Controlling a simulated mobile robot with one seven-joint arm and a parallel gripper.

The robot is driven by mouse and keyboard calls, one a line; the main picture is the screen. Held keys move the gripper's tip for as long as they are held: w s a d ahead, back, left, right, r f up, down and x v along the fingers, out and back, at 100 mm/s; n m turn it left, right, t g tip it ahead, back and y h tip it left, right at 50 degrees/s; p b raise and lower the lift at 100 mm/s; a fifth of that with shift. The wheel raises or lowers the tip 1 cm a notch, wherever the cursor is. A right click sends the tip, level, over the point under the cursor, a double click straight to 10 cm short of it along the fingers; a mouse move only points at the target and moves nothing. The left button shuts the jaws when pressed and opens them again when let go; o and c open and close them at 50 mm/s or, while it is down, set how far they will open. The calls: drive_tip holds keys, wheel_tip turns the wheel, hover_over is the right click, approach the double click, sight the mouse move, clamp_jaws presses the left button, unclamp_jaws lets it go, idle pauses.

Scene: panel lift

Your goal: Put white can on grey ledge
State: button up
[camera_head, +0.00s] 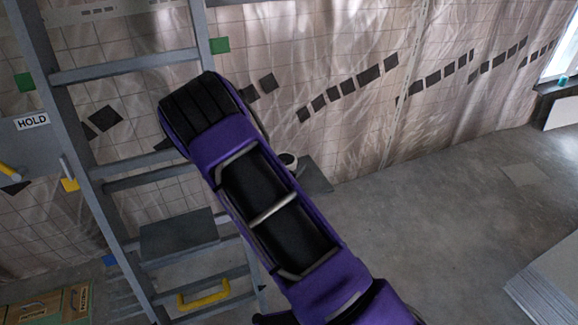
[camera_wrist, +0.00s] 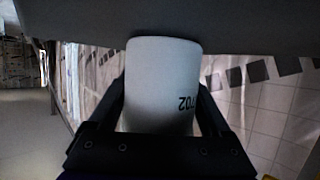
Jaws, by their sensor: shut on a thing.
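The white can (camera_wrist: 162,85) sits between the two dark fingers of my gripper (camera_wrist: 163,92) in the wrist view, with "702" printed upside down on its side. My gripper is shut on it. The can's far end meets the edge of a dark grey surface (camera_wrist: 240,28) across the top; I cannot tell whether they touch. In the head view a small piece of the white can (camera_head: 288,158) shows beside my purple arm, by a grey ledge (camera_head: 316,177). My arm hides the rest of the can, part of the ledge and my gripper.
A grey ladder-like frame (camera_head: 130,66) stands at left, with a second grey shelf (camera_head: 178,236) and a yellow handle (camera_head: 204,297). A "HOLD" sign (camera_head: 32,122) is at far left. The tiled wall runs behind. The floor (camera_head: 430,215) at right is mostly clear.

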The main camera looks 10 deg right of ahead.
drive_tip(key=shift+f, duration=0.25)
drive_tip(key=o, duration=1.4)
drive_tip(key=shift+r, duration=0.1)
drive_tip(key=shift+r, duration=0.15)
drive_tip(key=p+v, duration=0.1)
drive_tip(key=v, duration=1.1)
